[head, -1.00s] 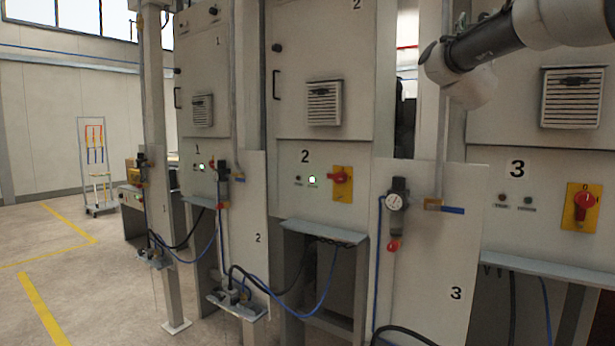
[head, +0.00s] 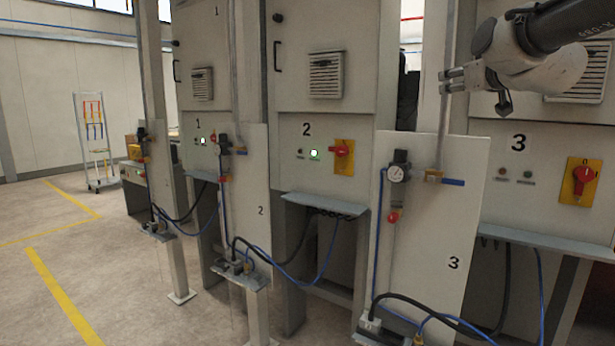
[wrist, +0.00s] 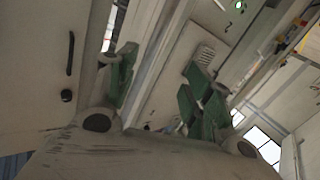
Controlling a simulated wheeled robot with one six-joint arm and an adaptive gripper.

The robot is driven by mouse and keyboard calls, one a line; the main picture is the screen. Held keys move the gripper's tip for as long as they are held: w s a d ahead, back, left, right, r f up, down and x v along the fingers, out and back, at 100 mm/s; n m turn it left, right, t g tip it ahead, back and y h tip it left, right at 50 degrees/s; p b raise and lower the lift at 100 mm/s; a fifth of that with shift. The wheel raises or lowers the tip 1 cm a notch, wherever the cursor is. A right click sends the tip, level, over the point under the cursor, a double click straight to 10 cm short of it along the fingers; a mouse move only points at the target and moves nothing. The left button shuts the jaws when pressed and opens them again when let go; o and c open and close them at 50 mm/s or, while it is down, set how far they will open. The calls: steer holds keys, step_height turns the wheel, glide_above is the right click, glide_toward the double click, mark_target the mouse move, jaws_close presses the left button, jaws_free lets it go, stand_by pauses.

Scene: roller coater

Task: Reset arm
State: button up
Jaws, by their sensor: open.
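My gripper (head: 446,80) is at the upper right of the head view, on the end of my arm. Its fingers point left and are apart, with nothing between them. It is in the air in front of the gap between cabinet 2 (head: 385,60) and cabinet 3 (head: 545,215). In the wrist view the green fingers of my gripper (wrist: 160,85) are spread and empty, with tilted cabinet fronts behind them.
Panel 3 (head: 465,215) with a gauge (head: 396,174) and blue valve handle (head: 453,182) stands below my gripper. A red switch (head: 584,180) is on cabinet 3; another red switch (head: 341,150) is on cabinet 2. Marked floor (head: 130,270) lies clear at left.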

steer(key=s+d+f+m+g, duration=0.1)
steer(key=s+f+g, duration=1.2)
steer(key=s+f, duration=1.6)
steer(key=shift+s+d+f+m, duration=0.25)
steer(key=shift+d+f+m, duration=0.15)
steer(key=shift+d, duration=0.1)
steer(key=shift+r, duration=0.1)
